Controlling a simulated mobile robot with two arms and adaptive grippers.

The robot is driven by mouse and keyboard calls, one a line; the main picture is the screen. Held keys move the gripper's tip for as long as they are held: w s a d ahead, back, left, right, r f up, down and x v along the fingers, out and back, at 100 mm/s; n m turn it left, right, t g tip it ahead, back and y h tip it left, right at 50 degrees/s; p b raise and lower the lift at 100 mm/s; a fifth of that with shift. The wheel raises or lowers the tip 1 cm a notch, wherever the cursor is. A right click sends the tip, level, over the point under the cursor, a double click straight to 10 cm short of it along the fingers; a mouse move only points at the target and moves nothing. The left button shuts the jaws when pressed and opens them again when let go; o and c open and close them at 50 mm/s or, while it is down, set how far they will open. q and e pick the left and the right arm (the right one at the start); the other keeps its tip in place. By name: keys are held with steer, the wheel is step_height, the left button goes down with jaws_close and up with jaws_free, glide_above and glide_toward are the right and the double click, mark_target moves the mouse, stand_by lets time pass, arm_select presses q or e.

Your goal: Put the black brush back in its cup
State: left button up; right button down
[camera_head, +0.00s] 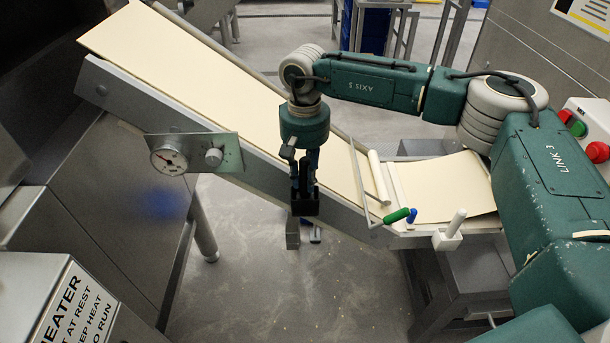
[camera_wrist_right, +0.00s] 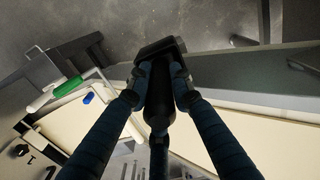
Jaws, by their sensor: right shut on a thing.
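The black brush (camera_head: 305,206) is in my right gripper (camera_head: 304,178), in front of the near side rail of the sloping belt in the head view. The brush hangs head down. A small grey block (camera_head: 292,234) shows just below the brush head; I cannot tell whether it is the cup. No cup is clearly seen. My left gripper is not in view.
The sloping belt (camera_head: 180,68) carries a pale dough sheet. A dial gauge (camera_head: 168,160) projects left of the gripper. Open floor (camera_head: 260,285) lies below.

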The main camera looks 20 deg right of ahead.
mark_target(305, 158)
steer(key=shift+f, duration=0.3)
steer(key=c, duration=1.5)
jaws_free()
steer(key=shift+c, duration=0.2)
step_height(305, 158, up, 12)
steer(key=b, duration=0.3)
